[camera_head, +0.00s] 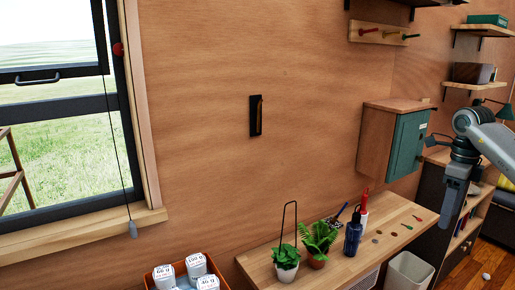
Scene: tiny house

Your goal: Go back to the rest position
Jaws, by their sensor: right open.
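My right gripper (452,205) hangs at the right side of the view, with its fingers pointing down. Its arm comes in from the right edge. It is open, and I see nothing held in it. It appears in front of the dark shelf unit, right of the wooden bench (388,219). My left gripper is out of view.
A green-doored cabinet (408,145) is on the wall left of my right gripper. Potted plants (286,262) and a dark blue bottle (353,236) stand on the bench. A pale bin (408,272) is below. An orange box (152,283) holds weight-labelled containers.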

